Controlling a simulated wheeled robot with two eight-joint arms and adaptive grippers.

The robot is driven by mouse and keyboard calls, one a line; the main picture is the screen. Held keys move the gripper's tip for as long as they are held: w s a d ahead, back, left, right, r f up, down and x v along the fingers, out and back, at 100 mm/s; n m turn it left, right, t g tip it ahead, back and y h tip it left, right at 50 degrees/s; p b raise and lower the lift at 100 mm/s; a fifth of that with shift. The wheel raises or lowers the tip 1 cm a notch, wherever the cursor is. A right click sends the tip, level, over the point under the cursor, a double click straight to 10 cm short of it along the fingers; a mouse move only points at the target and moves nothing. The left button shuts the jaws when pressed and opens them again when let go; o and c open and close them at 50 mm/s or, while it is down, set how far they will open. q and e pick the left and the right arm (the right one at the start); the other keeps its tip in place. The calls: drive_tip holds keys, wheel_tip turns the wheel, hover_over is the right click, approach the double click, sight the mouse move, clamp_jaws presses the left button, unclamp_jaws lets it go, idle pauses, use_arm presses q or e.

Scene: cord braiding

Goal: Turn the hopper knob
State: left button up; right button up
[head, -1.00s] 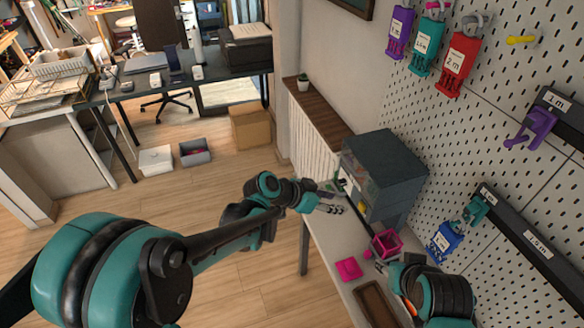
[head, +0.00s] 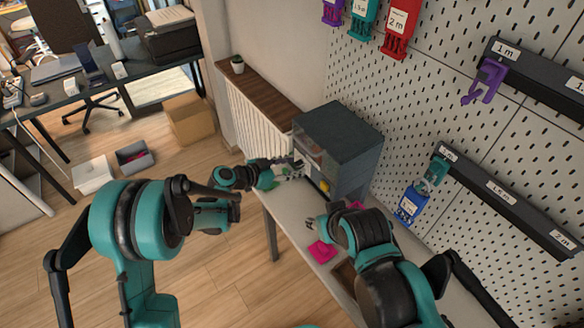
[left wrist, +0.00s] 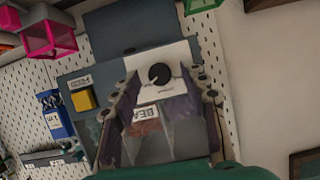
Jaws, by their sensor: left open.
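The hopper (head: 350,132) is a dark grey box at the back of the bench against the pegboard wall. Its knob (left wrist: 160,74) is a black disc with a pale mark on a white plate in the left wrist view. My left gripper (head: 297,167) is at the hopper's front face, open. In the left wrist view its two fingers (left wrist: 163,85) stand either side of the knob; contact cannot be told. The knob is too small to make out in the head view. My right gripper (head: 311,223) is over the bench near a pink piece; its opening is unclear.
A yellow block (left wrist: 83,99) sits on the hopper beside the white plate. A flat pink piece (head: 321,251) and a brown tray (head: 345,273) lie on the bench. Blue (head: 410,205) and purple (head: 485,82) holders hang on the pegboard.

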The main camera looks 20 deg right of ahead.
use_arm(q)
drive_tip(key=shift+w+d+f, duration=0.1)
drive_tip(key=shift+d, duration=0.15)
drive_tip(key=shift+c, duration=0.2)
clamp_jaws()
